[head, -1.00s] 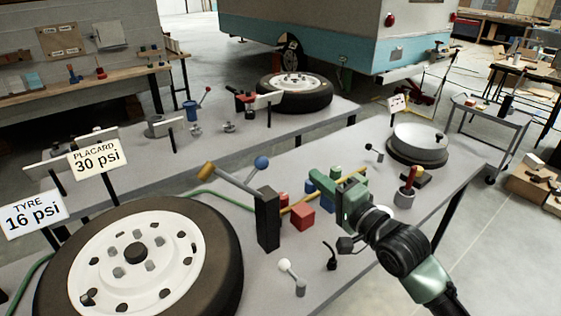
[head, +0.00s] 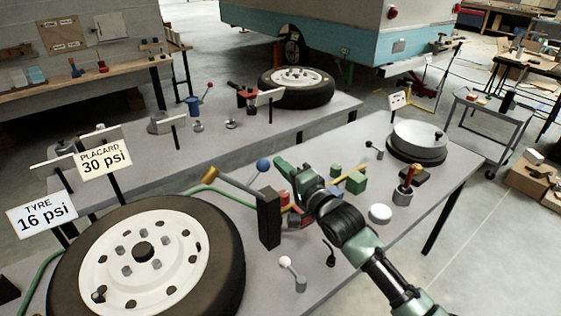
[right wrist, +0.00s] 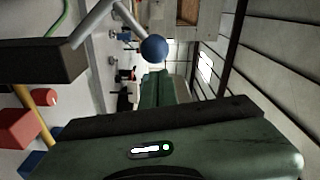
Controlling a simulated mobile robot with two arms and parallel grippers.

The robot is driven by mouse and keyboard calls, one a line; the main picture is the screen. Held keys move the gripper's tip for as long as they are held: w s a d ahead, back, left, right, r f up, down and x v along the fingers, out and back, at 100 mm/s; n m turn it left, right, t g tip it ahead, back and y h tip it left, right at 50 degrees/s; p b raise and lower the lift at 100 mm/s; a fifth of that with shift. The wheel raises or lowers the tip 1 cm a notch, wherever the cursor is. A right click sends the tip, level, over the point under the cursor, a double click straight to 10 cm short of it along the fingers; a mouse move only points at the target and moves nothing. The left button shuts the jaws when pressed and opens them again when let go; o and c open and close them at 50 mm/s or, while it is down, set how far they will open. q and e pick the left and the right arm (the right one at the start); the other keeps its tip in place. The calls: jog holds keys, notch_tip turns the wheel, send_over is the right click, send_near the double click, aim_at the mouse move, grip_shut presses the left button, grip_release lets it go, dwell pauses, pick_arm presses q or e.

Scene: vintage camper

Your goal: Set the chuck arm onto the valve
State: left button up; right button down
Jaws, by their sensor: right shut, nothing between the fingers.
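The chuck arm (head: 234,184) is a grey bar on top of a black post (head: 269,220), with a tan end piece (head: 207,171) and a blue ball knob (head: 263,165). Its tan end is raised near the back edge of the tyre (head: 228,235). A small dark stub (head: 99,295) at the front left of the white wheel may be the valve. My right gripper (head: 283,167) is shut and empty, just right of the blue knob. In the right wrist view the knob (right wrist: 154,47) is beyond the fingers (right wrist: 162,88), seemingly apart from them. My left gripper is out of view.
Signs read TYRE 16 psi (head: 42,215) and PLACARD 30 psi (head: 105,158). A red block (right wrist: 18,129), a green block (head: 356,182) and a white disc (head: 380,213) lie around my right arm. A white-knobbed lever (head: 292,272) stands in front of the post.

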jog(key=shift+a+f, duration=0.15)
jog(key=shift+a, duration=0.05)
jog(key=shift+s+a, duration=0.1)
